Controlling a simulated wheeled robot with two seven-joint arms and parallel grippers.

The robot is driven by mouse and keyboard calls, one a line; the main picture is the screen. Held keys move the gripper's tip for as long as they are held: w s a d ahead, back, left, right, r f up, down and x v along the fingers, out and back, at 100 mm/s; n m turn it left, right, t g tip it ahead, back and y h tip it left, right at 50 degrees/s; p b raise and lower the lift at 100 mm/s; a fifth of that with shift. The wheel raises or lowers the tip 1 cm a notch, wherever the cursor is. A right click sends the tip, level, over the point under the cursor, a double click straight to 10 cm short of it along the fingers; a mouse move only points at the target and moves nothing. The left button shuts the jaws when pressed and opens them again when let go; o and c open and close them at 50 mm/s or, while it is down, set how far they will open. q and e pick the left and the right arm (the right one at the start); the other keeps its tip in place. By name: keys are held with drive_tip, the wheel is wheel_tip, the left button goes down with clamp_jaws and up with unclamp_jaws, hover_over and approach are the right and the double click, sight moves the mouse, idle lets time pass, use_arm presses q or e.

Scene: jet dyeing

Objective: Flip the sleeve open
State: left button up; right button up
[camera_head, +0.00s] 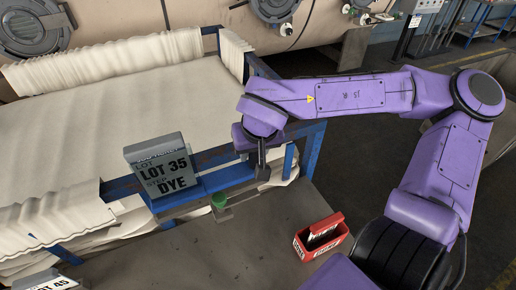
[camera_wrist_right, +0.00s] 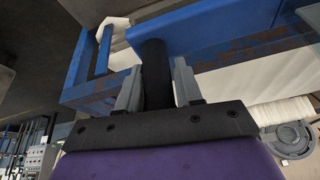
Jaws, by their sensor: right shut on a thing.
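In the right wrist view, my gripper's two grey fingers (camera_wrist_right: 157,92) are shut on a black bar (camera_wrist_right: 155,65), which stands against the blue frame. My left gripper is not in view.
Cream cloth (camera_head: 130,105) lies in folds over the cart. Large round-hatched vessels stand behind. The table's middle is mostly clear.

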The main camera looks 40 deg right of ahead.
drive_tip(key=w+d+f+p, duration=0.1)
drive_tip(key=w+p, duration=0.1)
drive_tip(key=w, duration=0.3)
drive_tip(key=shift+w+d+f+b, duration=0.1)
drive_tip(key=shift+f+b, duration=0.4)
drive_tip(key=shift+f, duration=1.3)
drive_tip(key=shift+w+d+f+b, duration=0.1)
drive_tip(key=shift+f+b, duration=0.35)
drive_tip(key=shift+f, duration=1.35)
drive_tip(key=o, duration=1.2)
drive_tip(key=shift+s, duration=0.1)
drive_tip(key=shift+r, duration=0.1)
drive_tip(key=v, duration=1)
drive_tip(key=shift+a+r, duration=0.1)
drive_tip(key=shift+r, duration=0.05)
